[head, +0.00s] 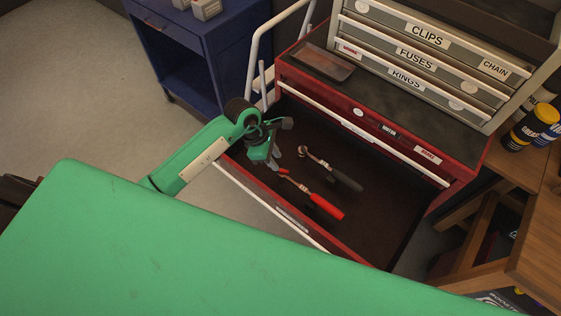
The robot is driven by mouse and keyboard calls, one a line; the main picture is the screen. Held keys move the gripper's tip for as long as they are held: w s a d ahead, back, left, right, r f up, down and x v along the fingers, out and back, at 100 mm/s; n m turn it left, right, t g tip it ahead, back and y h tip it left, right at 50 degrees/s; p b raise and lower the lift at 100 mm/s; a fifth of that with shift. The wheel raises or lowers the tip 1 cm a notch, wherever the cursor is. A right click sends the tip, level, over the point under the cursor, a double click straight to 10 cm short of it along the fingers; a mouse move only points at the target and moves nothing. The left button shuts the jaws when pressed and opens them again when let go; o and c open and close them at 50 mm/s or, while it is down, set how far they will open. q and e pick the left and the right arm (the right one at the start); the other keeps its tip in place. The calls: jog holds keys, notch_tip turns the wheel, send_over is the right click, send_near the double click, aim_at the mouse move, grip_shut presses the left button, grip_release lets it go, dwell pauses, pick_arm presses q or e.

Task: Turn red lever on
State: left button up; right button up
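A tool with a red handle (327,207) lies in the open drawer of a red tool chest. Its metal shaft points up and left toward my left gripper; it is the only lever-like red thing I see. My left gripper (275,161) is over the left part of the drawer, close to the red tool's far end. Whether it touches the tool is unclear, and its fingers are too small to tell open or shut. My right gripper is not in view.
A black-handled ratchet (343,179) lies beside the red tool. The red chest (435,160) and grey labelled drawers (420,58) stand behind. A blue cabinet (205,45) is at the back left. A wooden bench (540,250) with bottles is at the right. A large green surface fills the foreground.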

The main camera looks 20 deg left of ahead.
aim_at(282, 170)
pick_arm(q)
jog(key=x, duration=0.3)
jog(key=shift+s+d+f+p, duration=0.15)
jog(key=shift+d+f+p, duration=0.1)
jog(key=shift+p, duration=0.1)
jog(key=shift+d+f, duration=0.1)
jog(key=shift+f, duration=0.45)
grip_shut()
